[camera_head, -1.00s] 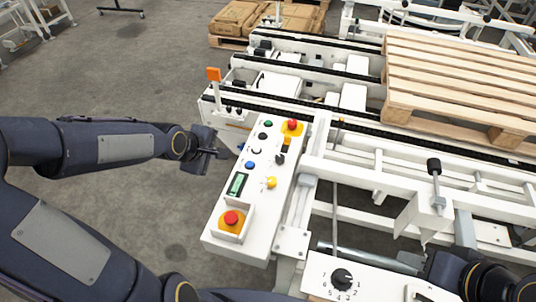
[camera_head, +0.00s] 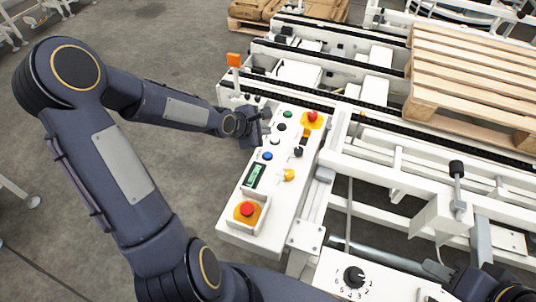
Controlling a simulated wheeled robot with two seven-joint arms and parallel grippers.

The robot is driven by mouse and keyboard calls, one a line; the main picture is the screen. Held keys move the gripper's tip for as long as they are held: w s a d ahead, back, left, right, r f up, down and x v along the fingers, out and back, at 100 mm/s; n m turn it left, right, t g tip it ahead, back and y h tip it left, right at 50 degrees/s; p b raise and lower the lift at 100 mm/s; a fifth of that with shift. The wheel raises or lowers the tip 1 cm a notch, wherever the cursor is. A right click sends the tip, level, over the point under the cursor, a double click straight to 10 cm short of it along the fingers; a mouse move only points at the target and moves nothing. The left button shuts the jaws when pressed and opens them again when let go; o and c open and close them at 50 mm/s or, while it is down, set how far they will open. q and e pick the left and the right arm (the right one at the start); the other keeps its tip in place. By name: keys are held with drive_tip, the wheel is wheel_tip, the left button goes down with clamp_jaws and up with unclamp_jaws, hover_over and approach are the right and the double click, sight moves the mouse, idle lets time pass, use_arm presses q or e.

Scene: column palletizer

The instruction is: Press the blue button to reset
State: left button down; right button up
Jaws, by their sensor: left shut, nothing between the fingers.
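The blue button (camera_head: 267,155) is a small round button on the white control panel (camera_head: 240,224), just above the small green display (camera_head: 255,175). My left gripper (camera_head: 261,128) is shut and empty. It is at the left edge of the panel, a little above and left of the blue button in the picture, and does not cover it. I cannot tell how high it is above the panel. My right gripper (camera_head: 442,270) is at the lower right, dark and partly cut off by the picture edge; its fingers cannot be made out.
The panel also carries red emergency buttons (camera_head: 247,209) on yellow bases, a yellow knob (camera_head: 289,174), black knobs and a green button (camera_head: 288,114). A numbered dial (camera_head: 354,277) is at the bottom. White conveyor frames and a wooden pallet (camera_head: 470,80) fill the right side.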

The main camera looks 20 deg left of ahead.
use_arm(q)
drive_tip(key=b, duration=0.6)
hover_over(265, 156)
wheel_tip(265, 156, down, 7)
drive_tip(key=shift+r, duration=0.1)
drive_tip(key=shift+f+b, duration=0.7)
drive_tip(key=shift+f, duration=0.1)
idle(0.9)
drive_tip(key=shift+f, duration=0.4)
drive_tip(key=shift+f+b, duration=0.45)
drive_tip(key=shift+b, duration=0.05)
idle(0.7)
drive_tip(key=shift+r+p, duration=0.85)
drive_tip(key=shift+r, duration=0.1)
